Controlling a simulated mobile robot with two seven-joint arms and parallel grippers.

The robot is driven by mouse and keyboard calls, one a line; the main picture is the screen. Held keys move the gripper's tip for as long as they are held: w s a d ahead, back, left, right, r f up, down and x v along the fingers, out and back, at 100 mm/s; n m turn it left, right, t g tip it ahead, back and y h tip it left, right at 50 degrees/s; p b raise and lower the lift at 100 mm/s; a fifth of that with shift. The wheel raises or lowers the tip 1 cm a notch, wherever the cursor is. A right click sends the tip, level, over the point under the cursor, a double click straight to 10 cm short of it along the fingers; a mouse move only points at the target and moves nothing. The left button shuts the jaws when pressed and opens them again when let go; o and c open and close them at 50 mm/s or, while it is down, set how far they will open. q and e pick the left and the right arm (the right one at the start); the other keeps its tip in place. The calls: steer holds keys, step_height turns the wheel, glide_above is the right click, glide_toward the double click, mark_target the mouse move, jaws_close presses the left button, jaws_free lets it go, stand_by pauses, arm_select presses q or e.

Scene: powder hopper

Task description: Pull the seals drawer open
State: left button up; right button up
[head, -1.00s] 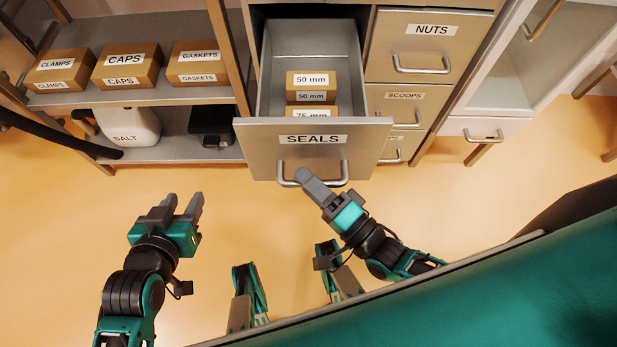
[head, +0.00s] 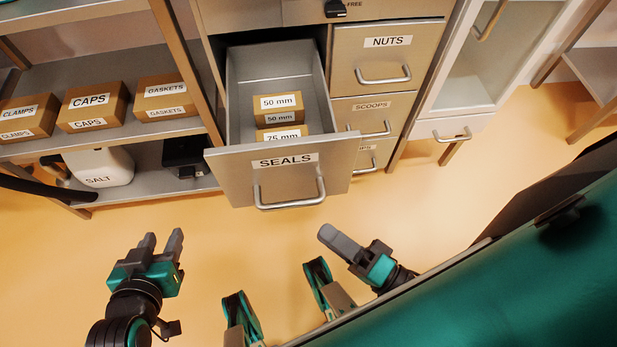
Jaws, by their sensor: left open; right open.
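The seals drawer (head: 230,180) is pulled well out of its cabinet. Its front bears a SEALS label and a metal bar handle (head: 290,204). Inside it are a 50 mm box (head: 278,104) and a 75 mm box (head: 281,134). My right gripper (head: 328,234) is open and empty, below and right of the handle and apart from it. My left gripper (head: 162,240) is open and empty, to the lower left of the drawer, over the floor.
The nuts drawer (head: 387,62) and scoops drawer (head: 358,112) are shut, to the right. A shelf at left holds clamps (head: 29,117), caps (head: 92,106) and gaskets (head: 164,97) boxes, with a salt container (head: 98,167) below. Open floor lies before the drawer.

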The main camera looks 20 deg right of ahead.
steer(key=v, duration=0.2)
steer(key=shift+s+d, duration=0.2)
steer(key=shift+s, duration=0.1)
stand_by(0.4)
